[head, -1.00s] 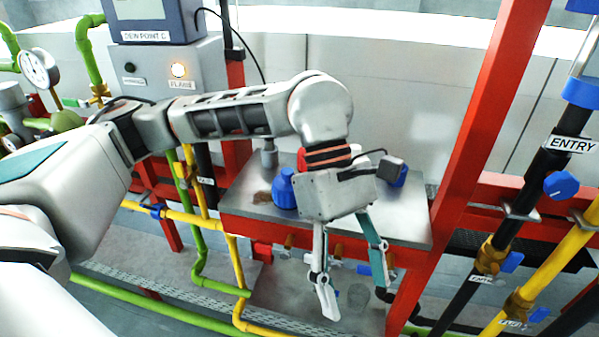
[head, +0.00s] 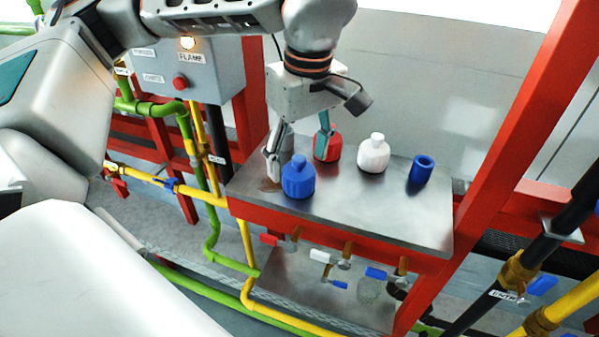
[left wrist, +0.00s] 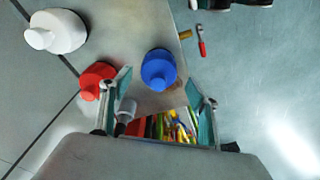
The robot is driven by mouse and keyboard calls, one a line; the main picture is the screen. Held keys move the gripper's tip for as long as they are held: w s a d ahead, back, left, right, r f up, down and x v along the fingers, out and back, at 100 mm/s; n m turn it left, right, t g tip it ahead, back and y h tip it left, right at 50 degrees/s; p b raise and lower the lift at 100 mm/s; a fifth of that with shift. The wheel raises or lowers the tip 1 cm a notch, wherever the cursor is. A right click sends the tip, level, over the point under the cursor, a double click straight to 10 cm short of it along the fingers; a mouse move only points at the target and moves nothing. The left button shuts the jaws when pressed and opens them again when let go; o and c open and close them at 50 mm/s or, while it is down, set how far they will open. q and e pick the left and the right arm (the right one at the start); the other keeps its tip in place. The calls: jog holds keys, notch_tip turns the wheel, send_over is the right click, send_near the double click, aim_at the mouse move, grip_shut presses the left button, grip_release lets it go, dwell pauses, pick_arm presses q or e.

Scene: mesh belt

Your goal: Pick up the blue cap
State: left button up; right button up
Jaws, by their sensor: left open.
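The blue cap (head: 298,181) is ribbed with a narrower top and stands upright on the metal tabletop, near its front left. In the left wrist view the blue cap (left wrist: 158,70) shows ahead, between the two open fingers. My left gripper (head: 298,164) is open and empty, pointing down. In the head view one finger is just left of the blue cap and the other is behind it, in front of the red cap (head: 334,147). I cannot tell whether a finger touches either cap. My right gripper is not in view.
A white cap (head: 374,155) and a hollow blue cylinder (head: 421,170) stand farther right on the metal tabletop (head: 365,215). The red cap also shows in the left wrist view (left wrist: 94,80). Valves with coloured handles (head: 330,258) hang below. A red post (head: 500,140) rises at right.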

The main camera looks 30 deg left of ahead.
aim_at(299, 171)
pick_arm(q)
notch_tip(299, 171, down, 4)
jog(key=shift+w+a, duration=0.15)
jog(key=shift+c, duration=1.2)
jog(key=c, duration=0.9)
jog(key=shift+c, duration=0.2)
jog(key=shift+r, duration=0.1)
